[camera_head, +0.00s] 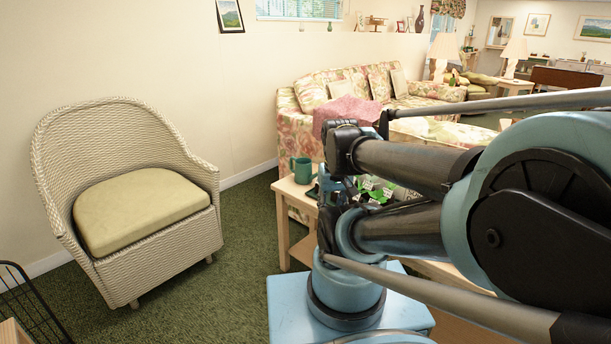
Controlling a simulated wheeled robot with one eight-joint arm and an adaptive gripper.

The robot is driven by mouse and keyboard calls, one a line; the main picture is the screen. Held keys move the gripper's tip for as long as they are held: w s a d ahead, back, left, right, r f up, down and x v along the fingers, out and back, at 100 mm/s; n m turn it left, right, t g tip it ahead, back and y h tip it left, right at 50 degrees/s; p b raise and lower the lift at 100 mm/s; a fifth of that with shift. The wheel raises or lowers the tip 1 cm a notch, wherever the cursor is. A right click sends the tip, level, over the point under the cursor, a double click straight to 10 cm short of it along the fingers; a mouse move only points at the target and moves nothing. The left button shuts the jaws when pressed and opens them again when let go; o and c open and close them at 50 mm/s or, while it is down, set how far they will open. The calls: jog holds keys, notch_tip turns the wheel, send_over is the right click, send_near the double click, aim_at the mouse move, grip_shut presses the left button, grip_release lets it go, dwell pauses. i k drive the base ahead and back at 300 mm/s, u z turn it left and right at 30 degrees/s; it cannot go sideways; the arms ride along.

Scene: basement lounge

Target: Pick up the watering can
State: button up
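No clear watering can with a spout shows in the head view. A teal-green vessel (301,169) with a handle on its left side stands upright on the near left corner of a light wooden table (287,189). It looks like a mug, and I cannot tell whether it has a spout. My arm fills the right and centre of the view and hides much of the table. Dark and light-blue parts of my arm end just right of the vessel, apart from it. I cannot make out my gripper's fingertips there.
Green-and-white packets (376,190) lie on the table, partly behind my arm. A wicker armchair (140,205) stands at left and a floral sofa (310,95) behind the table. A black wire rack (35,305) is at lower left. Green carpet between chair and table is clear.

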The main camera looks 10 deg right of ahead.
aim_at(303, 171)
jog(key=u, duration=0.5)
jog(key=k, duration=1.2)
jog(key=u, duration=0.2)
jog(key=i, duration=2.1)
